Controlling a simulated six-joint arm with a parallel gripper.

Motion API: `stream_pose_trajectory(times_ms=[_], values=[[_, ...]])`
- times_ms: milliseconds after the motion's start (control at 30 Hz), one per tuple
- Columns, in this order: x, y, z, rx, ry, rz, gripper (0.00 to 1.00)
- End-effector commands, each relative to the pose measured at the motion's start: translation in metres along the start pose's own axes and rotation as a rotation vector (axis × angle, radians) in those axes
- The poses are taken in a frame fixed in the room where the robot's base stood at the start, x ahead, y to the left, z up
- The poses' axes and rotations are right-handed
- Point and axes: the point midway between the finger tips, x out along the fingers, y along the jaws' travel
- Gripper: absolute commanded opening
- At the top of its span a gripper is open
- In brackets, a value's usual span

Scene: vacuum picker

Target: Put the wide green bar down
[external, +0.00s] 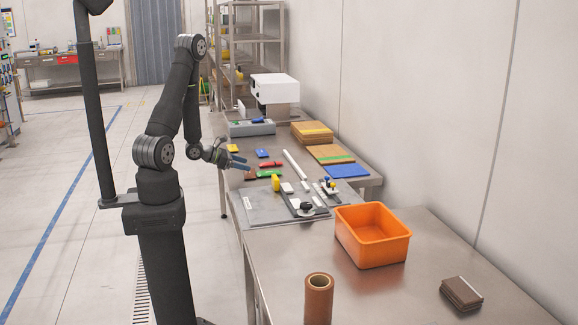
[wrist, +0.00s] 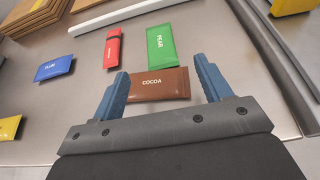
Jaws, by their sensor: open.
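The wide green bar, labelled PEAR (wrist: 161,46), lies flat on the metal table in the wrist view. It also shows in the external view (external: 269,174). The brown COCOA bar (wrist: 160,85) lies at its near end, and the two look to be touching or almost so. My gripper (wrist: 161,70) is open, with its blue fingers on either side of the brown bar in the picture and nothing held. In the external view my gripper (external: 241,163) is over the table's left edge, left of the green bar. Its height above the table is hard to judge.
A red bar (wrist: 113,48), a blue bar (wrist: 53,67) and a yellow bar (wrist: 9,127) lie to the left. A grey plate with a fixture (external: 265,208) and an orange bin (external: 372,236) stand nearer the camera. Brown boards (external: 312,137) lie behind.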

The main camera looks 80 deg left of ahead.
Motion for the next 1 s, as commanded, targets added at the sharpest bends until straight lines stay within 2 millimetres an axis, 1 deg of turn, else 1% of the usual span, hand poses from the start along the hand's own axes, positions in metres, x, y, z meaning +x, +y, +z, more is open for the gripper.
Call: stream_pose_trajectory(times_ms=[33,333,400,567,633,833,900,1000], values=[[0.009,-0.001,0.000,0.003,0.000,-0.004,0.71],[0.054,-0.001,0.000,0.003,0.000,-0.004,0.71],[0.061,0.000,0.000,0.003,0.000,-0.002,0.71],[0.069,0.000,0.001,0.001,-0.001,-0.001,0.71],[0.075,0.000,0.001,0.002,-0.001,-0.002,0.71],[0.106,0.001,0.003,0.003,0.000,-0.003,0.71],[0.114,0.001,0.003,0.002,0.002,-0.003,0.71],[0.120,0.001,0.001,0.000,0.005,-0.002,0.71]])
